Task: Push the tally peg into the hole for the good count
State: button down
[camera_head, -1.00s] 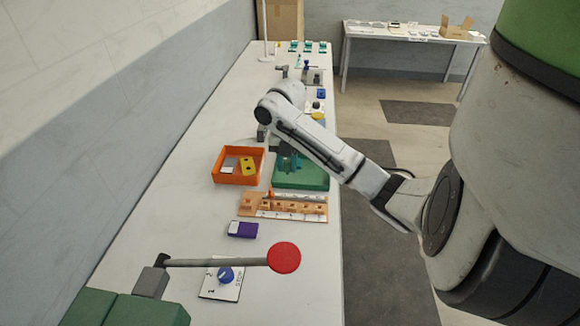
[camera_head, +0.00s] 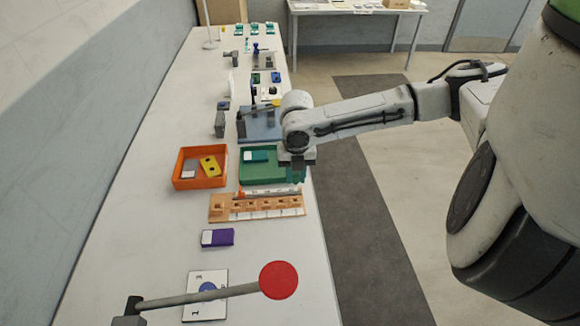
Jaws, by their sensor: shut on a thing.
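The wooden tally board (camera_head: 222,212) lies across the bench, with a row of holes and white labels along its front. A small orange peg (camera_head: 240,193) shows at its back edge, left of the middle; how deep it sits is too small to tell. My gripper (camera_head: 296,176) is over the right front of the green tray (camera_head: 250,181), just beyond the board's right end. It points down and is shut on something. A teal-green shape shows below the wrist; I cannot tell fingers from held thing. The hole markings are unreadable.
An orange tray (camera_head: 176,182) with a yellow and a grey piece stands left of the green tray. A purple block (camera_head: 217,238) lies in front of the board. A blue press (camera_head: 262,122) stands beyond.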

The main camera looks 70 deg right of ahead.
aim_at(296, 182)
dwell(0.4)
jog(key=shift+a+f, duration=0.1)
jog(key=shift+f+b, duration=1.6)
jog(key=shift+f, duration=1.25)
jog(key=shift+r+p, duration=0.1)
jog(key=shift+p, duration=0.5)
jog(key=shift+f, duration=0.5)
jog(key=shift+p, duration=0.4)
dwell(1.4)
jog(key=shift+f+b, duration=0.55)
jog(key=shift+f, duration=0.3)
dwell(0.3)
